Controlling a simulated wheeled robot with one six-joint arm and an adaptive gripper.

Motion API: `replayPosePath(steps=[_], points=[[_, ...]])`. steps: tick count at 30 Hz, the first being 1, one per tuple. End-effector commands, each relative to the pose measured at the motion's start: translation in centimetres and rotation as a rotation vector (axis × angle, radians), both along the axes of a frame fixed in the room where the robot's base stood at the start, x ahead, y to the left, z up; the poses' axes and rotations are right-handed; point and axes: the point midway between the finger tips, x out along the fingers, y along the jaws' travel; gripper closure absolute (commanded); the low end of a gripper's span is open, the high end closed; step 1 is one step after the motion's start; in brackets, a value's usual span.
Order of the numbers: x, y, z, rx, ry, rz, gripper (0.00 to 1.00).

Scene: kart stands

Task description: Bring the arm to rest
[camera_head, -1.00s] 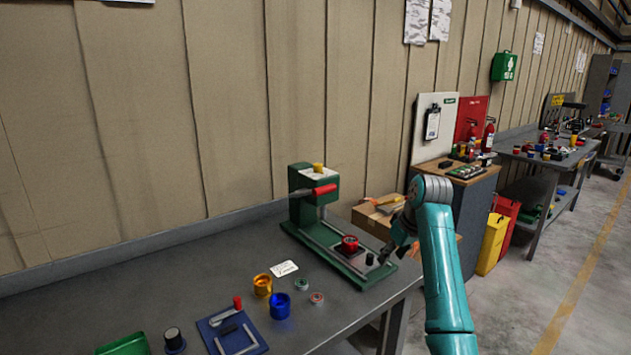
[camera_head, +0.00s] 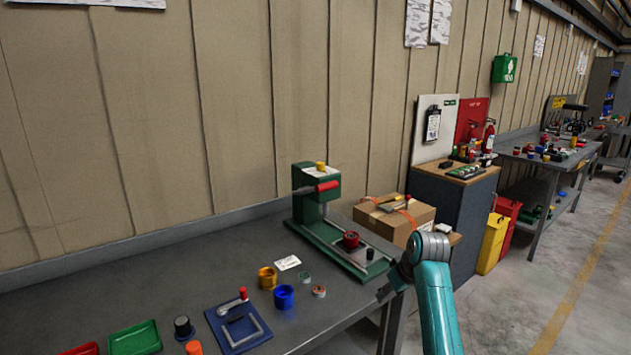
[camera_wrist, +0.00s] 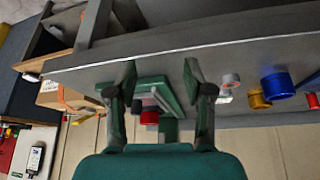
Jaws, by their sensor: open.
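My gripper (camera_head: 384,292) is at the right end of the workbench, just in front of the green press's base, in the head view. In the wrist view my gripper (camera_wrist: 163,80) shows two dark fingers spread apart with nothing held between them. The green press (camera_head: 307,208) with a red handle stands on the bench, and a red part (camera_head: 351,240) sits on its base. In the wrist view the red part (camera_wrist: 149,118) shows beyond the fingers. My teal forearm rises from the lower right of the head view.
The grey workbench (camera_head: 180,272) holds a yellow cup (camera_head: 267,278), a blue cup (camera_head: 284,297), small rings and a blue tray (camera_head: 238,328). A cardboard box (camera_head: 392,218) and a cabinet (camera_head: 456,205) stand behind the bench's right end. Open floor lies at the right.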

Motion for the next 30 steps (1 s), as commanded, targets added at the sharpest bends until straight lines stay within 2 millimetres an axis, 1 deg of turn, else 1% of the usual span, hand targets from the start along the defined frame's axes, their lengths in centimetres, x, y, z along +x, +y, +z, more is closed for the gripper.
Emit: replayPosePath(steps=[1,2,6,9,11,12,15,17,18,20,24,26,30], points=[[-0.6,0.1,-1.9,0.002,-0.004,-0.009,0.48],[-0.9,0.2,-2.8,0.004,-0.012,-0.016,0.48],[-3.0,0.4,-8.1,0.011,-0.053,-0.051,0.48],[-4.9,0.6,-11.7,0.016,-0.085,-0.078,0.48],[-6.1,0.7,-13.7,0.018,-0.105,-0.094,0.48],[-7.0,0.8,-15.0,0.02,-0.117,-0.104,0.48],[-9.5,0.9,-17.9,0.024,-0.15,-0.129,0.48],[-11.0,1.0,-19.5,0.027,-0.17,-0.143,0.48],[-12.1,1.1,-20.5,0.03,-0.183,-0.153,0.48],[-13.7,1.2,-21.9,0.032,-0.202,-0.167,0.48],[-17.9,1.3,-24.7,0.038,-0.248,-0.197,0.48],[-19.8,1.3,-25.8,0.04,-0.268,-0.21,0.48],[-24.4,1.4,-27.5,0.047,-0.315,-0.237,0.48]])
